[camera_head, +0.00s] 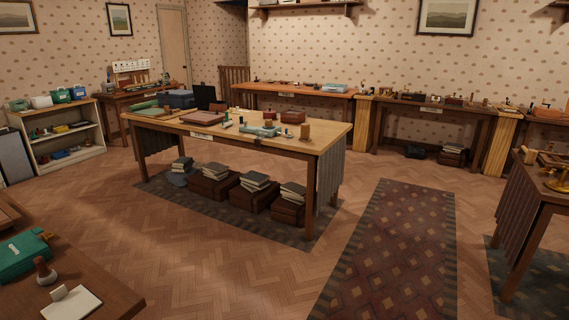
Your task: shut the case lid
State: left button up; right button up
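I cannot tell for certain which thing is the case. On the middle table (300,139), a dark upright panel (204,97) that may be a raised lid stands beside a blue box (180,99). A flat reddish-brown case (202,118) lies in front of them and looks shut. A teal case (24,254) lies on the near left table, partly cut off by the frame's edge. A pale blue flat case (335,88) lies on the back table. These are too small or too far to show their latches. Neither of my grippers shows in this view.
Crates with books (213,184) stand under the middle table. A patterned rug (395,250) lies on clear floor at right of it. A round brass object (560,180) stands on the right table. A shelf (70,140) stands at left. Open wood floor (220,270) lies in front.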

aim_at(204, 94)
jog(key=i+j, duration=0.1)
jog(key=i, duration=0.4)
jog(key=i+z, duration=0.1)
jog(key=i, duration=0.4)
jog(key=i+j, duration=0.15)
jog(key=i, duration=0.35)
jog(key=i+u, duration=0.35)
jog(key=i, duration=0.2)
jog(key=i+l+u, duration=0.2)
jog(key=i+u, duration=0.2)
jog(key=i, duration=0.2)
jog(key=i+j+u, duration=0.1)
jog(key=i+u, duration=0.2)
jog(key=i, duration=0.35)
jog(key=i+u, duration=0.3)
jog(key=i, duration=0.3)
jog(key=i+l+z, duration=0.2)
jog(key=i, duration=0.3)
jog(key=i+z, duration=0.2)
jog(key=i, duration=0.35)
jog(key=i+j+z, duration=0.2)
jog(key=i, duration=0.3)
jog(key=i+z, duration=0.2)
jog(key=i, duration=0.35)
jog(key=i+j+z, duration=0.2)
jog(key=i, duration=0.3)
